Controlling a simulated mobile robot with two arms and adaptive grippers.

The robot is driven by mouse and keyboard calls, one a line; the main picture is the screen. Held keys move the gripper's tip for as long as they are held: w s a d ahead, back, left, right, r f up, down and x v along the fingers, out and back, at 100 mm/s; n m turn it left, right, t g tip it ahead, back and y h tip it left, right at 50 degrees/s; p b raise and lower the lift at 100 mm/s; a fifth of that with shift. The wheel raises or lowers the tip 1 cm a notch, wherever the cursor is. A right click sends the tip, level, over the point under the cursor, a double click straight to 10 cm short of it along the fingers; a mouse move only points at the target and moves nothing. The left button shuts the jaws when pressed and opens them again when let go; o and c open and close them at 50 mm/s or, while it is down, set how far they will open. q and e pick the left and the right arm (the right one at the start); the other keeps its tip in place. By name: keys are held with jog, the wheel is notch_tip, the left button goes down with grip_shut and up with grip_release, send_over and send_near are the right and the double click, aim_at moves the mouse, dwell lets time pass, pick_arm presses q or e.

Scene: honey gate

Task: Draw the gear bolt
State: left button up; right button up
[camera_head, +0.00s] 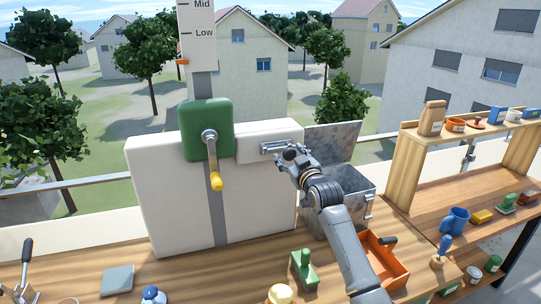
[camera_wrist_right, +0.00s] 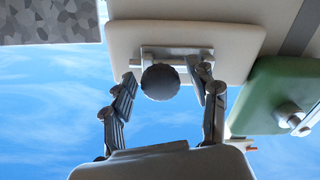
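The gear bolt is a metal bar on a bracket (camera_head: 270,147) on the white panel, right of the green gear housing (camera_head: 195,145). In the right wrist view its dark round knob (camera_wrist_right: 160,82) faces me, with the bar (camera_wrist_right: 172,61) behind it. My right gripper (camera_head: 288,152) is at the bolt. The right wrist view shows its fingers (camera_wrist_right: 161,92) apart on either side of the knob, with sky showing between the knob and the left finger. A crank with a yellow handle (camera_head: 216,181) hangs from the green housing. My left gripper is not in view.
A grey metal box with a raised lid (camera_head: 335,138) stands right of the white block (camera_head: 170,205). A wooden shelf (camera_head: 470,130) stands right.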

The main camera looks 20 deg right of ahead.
aim_at(291, 156)
jog(key=shift+s, duration=0.1)
jog(key=shift+s+r+p, duration=0.1)
jog(key=shift+s+p, duration=0.8)
jog(key=shift+s, duration=0.05)
jog(key=shift+s+p, duration=1.3)
jog(key=shift+s, duration=1.2)
jog(key=shift+f, duration=0.2)
